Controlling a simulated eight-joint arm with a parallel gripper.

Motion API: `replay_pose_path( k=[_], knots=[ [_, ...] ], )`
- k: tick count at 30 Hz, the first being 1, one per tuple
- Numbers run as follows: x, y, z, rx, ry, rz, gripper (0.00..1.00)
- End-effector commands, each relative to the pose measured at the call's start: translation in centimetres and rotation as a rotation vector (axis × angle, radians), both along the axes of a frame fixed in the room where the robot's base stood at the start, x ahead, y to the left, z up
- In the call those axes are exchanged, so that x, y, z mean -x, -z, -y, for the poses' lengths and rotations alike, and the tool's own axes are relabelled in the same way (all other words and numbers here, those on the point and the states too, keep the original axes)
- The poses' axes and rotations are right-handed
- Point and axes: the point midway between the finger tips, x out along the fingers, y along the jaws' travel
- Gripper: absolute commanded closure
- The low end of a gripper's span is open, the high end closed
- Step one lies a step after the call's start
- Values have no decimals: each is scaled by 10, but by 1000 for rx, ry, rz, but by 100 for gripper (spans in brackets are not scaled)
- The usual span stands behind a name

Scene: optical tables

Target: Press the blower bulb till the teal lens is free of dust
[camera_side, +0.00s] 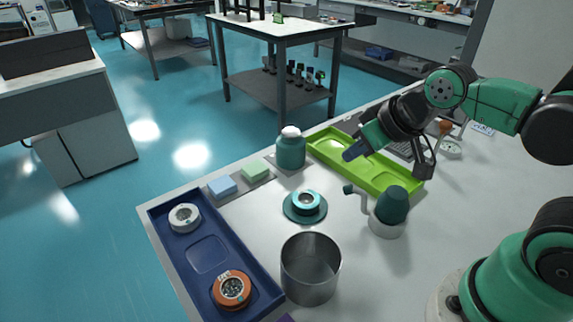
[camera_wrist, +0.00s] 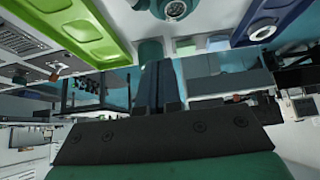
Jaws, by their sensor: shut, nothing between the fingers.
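The teal lens (camera_side: 307,199) lies on a round teal stand (camera_side: 293,216) mid-table in the side view. It also shows at the top edge of the wrist view (camera_wrist: 176,9). It is too small to tell how dusty its glass is. The blower bulb (camera_side: 392,204) is dark green, upright in a pale base, right of the lens. Its thin nozzle (camera_side: 349,189) points toward the lens. My gripper (camera_side: 350,154) is shut and empty, above the green tray's near side, up and left of the bulb and apart from it. Its fingers show in the wrist view (camera_wrist: 159,88).
A blue tray (camera_side: 168,242) holds a white-ringed lens (camera_side: 184,217) and a speckled orange-ringed lens (camera_side: 232,288). A metal bin (camera_side: 311,270) stands in front. Behind are a teal bottle (camera_side: 291,152), two sponges (camera_side: 222,186) and a lime tray (camera_side: 325,146).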

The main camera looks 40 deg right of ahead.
Motion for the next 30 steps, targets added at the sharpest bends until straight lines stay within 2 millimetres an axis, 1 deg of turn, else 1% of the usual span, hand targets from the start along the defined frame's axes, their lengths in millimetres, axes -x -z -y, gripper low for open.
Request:
replay_pose_path(
  k=[10,14,17,21,23,26,30],
  knots=[
    [0,0,0,0,0,0,100],
    [3,1,5,-14,15,-20,100],
    [10,3,17,-50,42,-68,100],
    [27,2,36,-159,78,-146,100],
    [35,0,42,-220,82,-165,100],
    [46,-8,49,-325,74,-165,100],
    [57,-24,56,-440,43,-110,100]
  ],
)
